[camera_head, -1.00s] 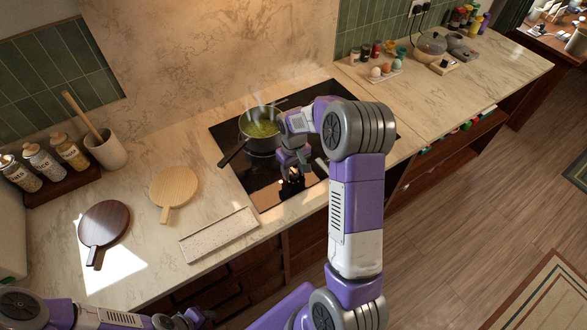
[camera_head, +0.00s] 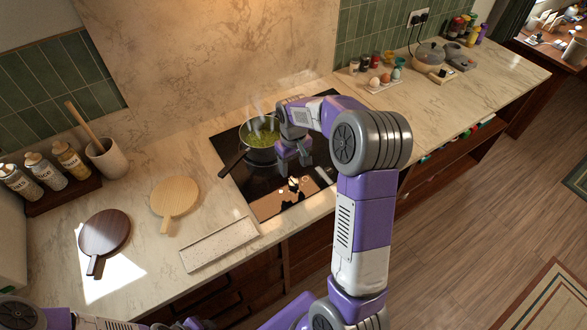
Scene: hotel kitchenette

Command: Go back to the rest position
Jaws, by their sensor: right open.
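My right gripper (camera_head: 293,158) is open and hangs over the black cooktop (camera_head: 262,187), just right of the pot. Nothing shows between its fingers. My right arm reaches in from the bottom and bends over at the elbow. A pot (camera_head: 258,151) with green contents stands on the cooktop and gives off steam; its dark handle points to the lower left. My left arm shows only in part at the bottom left edge, and the left gripper (camera_head: 190,325) is mostly cut off at the bottom edge, so its fingers cannot be made out.
A light board (camera_head: 174,196), a dark round board (camera_head: 104,232) and a speckled tray (camera_head: 218,245) lie on the counter left of the cooktop. Bottles (camera_head: 72,160) and a utensil crock (camera_head: 108,158) stand at the left. An egg tray (camera_head: 383,85) stands at the back right.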

